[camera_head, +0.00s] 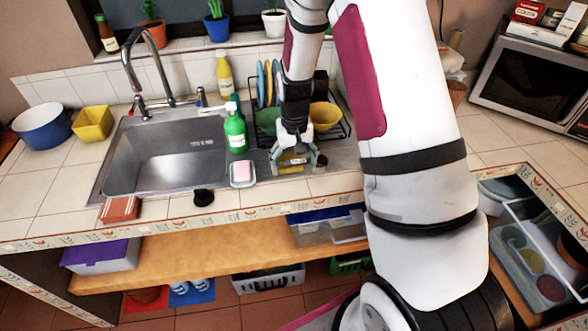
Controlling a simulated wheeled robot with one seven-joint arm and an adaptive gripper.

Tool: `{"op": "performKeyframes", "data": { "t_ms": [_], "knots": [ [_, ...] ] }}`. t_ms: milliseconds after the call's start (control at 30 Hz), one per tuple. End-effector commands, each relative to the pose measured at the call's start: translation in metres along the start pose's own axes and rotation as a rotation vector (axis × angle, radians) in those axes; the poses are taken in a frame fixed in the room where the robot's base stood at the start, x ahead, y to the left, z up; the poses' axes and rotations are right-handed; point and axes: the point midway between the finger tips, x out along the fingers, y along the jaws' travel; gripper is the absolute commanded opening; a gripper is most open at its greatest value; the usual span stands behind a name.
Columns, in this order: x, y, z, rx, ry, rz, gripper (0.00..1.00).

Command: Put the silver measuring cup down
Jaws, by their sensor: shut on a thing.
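My gripper (295,160) points down over the counter strip to the right of the sink, just in front of the dish rack. Its fingers are shut on a small greyish thing (292,158), which seems to be the silver measuring cup. The fingers cover much of it, and its outline is too small to make out. I cannot tell whether it touches the counter or hangs just above it.
A soap dish with a pink bar (242,172) and a green soap bottle (235,132) stand left of my gripper. The dish rack (262,135) holds plates and a yellow bowl (324,115). The sink (165,155) is empty.

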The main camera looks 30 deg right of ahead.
Motion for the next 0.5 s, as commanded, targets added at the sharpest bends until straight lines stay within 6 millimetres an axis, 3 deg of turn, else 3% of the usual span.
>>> {"op": "performKeyframes", "data": {
  "t_ms": [67,300,500],
  "knots": [
    [0.002,-0.002,-0.009,-0.001,0.001,0.000,0.52],
    [0.032,-0.001,-0.005,0.000,-0.001,0.001,0.52],
    [0.036,-0.001,-0.006,0.000,0.001,0.000,0.52]
  ]
}}
